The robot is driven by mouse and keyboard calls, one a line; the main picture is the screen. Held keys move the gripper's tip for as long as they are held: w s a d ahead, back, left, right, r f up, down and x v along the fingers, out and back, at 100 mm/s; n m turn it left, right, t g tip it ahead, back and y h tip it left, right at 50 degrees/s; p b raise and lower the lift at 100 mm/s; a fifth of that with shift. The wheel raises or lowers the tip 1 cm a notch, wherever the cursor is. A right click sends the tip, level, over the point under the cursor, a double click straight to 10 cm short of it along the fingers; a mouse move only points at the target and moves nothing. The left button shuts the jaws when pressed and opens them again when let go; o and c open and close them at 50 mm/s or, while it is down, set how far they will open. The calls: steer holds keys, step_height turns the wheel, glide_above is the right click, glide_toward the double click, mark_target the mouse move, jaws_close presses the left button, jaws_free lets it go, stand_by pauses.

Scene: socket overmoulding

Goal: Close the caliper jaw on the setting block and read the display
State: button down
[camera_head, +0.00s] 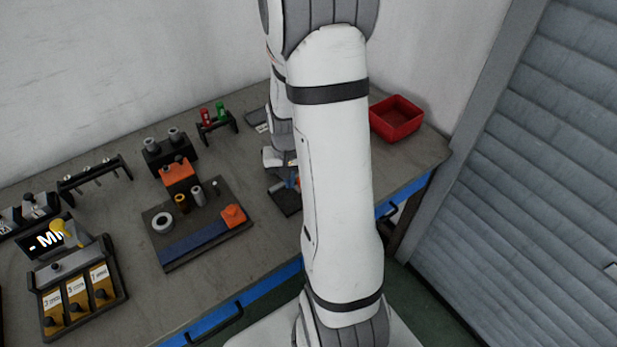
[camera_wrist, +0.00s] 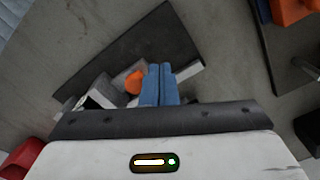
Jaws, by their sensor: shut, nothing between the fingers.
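My gripper (camera_wrist: 159,70) is shut, its two blue fingers together with nothing between them. In the wrist view the fingers overlap a fixture with grey blocks (camera_wrist: 98,90) and an orange knob (camera_wrist: 135,81), on a dark base plate (camera_wrist: 150,42). This looks like the caliper with its setting block. The fingertips are right beside the orange knob; I cannot tell whether they touch. The jaw gap is hidden. In the head view my arm covers most of this spot, and only part of the dark plate (camera_head: 287,203) shows. A dark screen (camera_head: 42,243) at the left shows "- M", partly covered by a yellow object.
A red bin (camera_head: 396,120) stands at the bench's right end. A dark tray (camera_head: 205,238) with rings, pins and an orange block lies left of my arm. Racks stand behind it. A labelled box (camera_head: 77,297) is at front left. The wall bounds the back.

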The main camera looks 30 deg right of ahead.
mark_target(291, 195)
steer(key=shift+f, duration=0.2)
steer(key=shift+f+b, duration=1.4)
steer(key=shift+w+d, duration=0.1)
steer(key=shift+d, duration=1.75)
steer(key=shift+a, duration=0.2)
stand_by(0.7)
steer(key=shift+a+r, duration=0.1)
steer(key=shift+a, duration=0.3)
steer(key=shift+r+p, duration=2.75)
steer(key=shift+r, duration=1.2)
